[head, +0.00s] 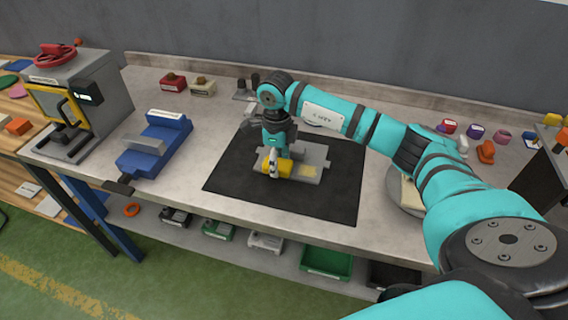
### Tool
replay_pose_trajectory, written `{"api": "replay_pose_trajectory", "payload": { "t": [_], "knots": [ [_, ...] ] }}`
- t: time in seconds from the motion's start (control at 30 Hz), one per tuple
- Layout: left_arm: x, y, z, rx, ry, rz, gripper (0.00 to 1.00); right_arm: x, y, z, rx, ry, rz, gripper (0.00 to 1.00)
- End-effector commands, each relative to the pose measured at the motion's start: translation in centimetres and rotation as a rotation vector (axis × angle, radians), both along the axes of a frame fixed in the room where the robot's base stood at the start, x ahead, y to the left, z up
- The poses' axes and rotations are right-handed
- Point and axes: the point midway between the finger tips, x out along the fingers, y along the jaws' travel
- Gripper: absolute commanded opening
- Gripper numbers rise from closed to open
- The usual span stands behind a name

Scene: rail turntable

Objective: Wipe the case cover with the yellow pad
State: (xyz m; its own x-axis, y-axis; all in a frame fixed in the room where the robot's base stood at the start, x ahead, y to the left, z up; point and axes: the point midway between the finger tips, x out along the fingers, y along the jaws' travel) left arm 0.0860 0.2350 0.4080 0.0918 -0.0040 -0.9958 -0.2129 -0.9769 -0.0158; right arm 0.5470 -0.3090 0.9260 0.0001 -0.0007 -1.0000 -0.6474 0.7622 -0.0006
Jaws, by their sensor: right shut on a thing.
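The case cover (319,158) is a grey, flat part with a pale yellowish patch on its top. It lies on the black mat (232,180) in the middle of the bench. The yellow pad (283,168) is at the left part of the cover. My right gripper (274,170) points down over it and is shut on the yellow pad. The pad seems to be on or just above the cover; I cannot tell whether they touch. The gripper hides part of both. My left gripper is not in view.
A blue vise (155,143) and a grey machine with a red handwheel (55,53) stand at the left. Red and beige blocks (172,82) sit at the back. A round plate (400,192) is right of the mat, partly behind my arm. Bins (326,262) fill the lower shelf.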

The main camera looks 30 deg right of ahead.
Motion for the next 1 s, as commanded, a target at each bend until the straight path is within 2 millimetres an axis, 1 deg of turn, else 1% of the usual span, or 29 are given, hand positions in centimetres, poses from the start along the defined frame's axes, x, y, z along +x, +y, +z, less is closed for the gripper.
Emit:
{"api": "replay_pose_trajectory", "payload": {
  "t": [0.1,0.47,0.9,1.0],
  "knots": [
    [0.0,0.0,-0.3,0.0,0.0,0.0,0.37,0.4,0.4,-0.1,-0.001,0.001,0.0,0.21],
    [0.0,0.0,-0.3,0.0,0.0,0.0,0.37,0.5,0.5,-0.2,-0.001,0.002,0.001,0.21],
    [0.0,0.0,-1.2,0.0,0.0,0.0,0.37,2.6,2.4,0.0,0.001,0.001,0.002,0.21],
    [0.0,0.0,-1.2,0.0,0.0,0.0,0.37,2.8,2.5,0.0,0.0,0.001,0.0,0.21]
  ]
}}
